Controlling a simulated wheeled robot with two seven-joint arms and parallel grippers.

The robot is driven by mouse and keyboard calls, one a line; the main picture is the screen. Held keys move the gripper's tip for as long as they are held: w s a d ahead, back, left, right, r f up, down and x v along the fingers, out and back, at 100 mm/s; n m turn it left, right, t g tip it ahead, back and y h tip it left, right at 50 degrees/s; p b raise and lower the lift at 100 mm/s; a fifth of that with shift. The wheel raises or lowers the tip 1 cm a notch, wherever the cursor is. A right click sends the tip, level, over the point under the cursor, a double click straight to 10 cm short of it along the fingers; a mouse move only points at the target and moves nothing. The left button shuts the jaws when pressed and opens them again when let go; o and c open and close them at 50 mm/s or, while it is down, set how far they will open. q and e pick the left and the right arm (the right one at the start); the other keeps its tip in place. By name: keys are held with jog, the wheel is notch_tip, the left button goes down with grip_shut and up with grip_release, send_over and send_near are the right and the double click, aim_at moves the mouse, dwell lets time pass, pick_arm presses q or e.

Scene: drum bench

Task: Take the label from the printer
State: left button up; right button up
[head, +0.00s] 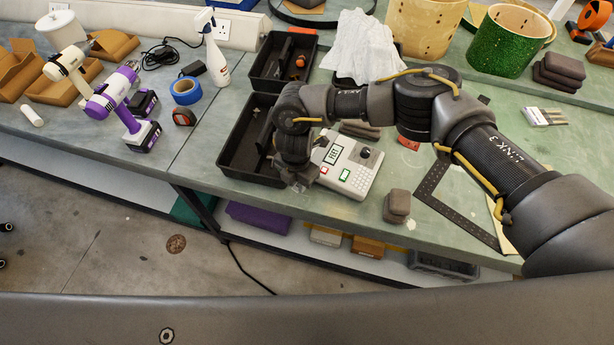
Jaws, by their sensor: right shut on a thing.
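The label printer (347,166) is a pale grey box with a small green screen, a red button, green keys and a dark knob. It lies on the green bench top at the middle. My right arm reaches in from the right, over the printer's far side, and bends down at its left. My right gripper (301,186) points down at the printer's left edge, close to the bench's front edge. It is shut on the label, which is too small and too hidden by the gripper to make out. My left gripper is out of view.
Black trays (284,62) stand left of and behind the printer. Purple drills (118,100), blue tape (186,91) and a spray bottle (214,58) are on the left. Drum shells stand behind.

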jog(key=shift+r, duration=0.4)
jog(key=shift+r+p, duration=2.1)
jog(key=shift+r, duration=0.3)
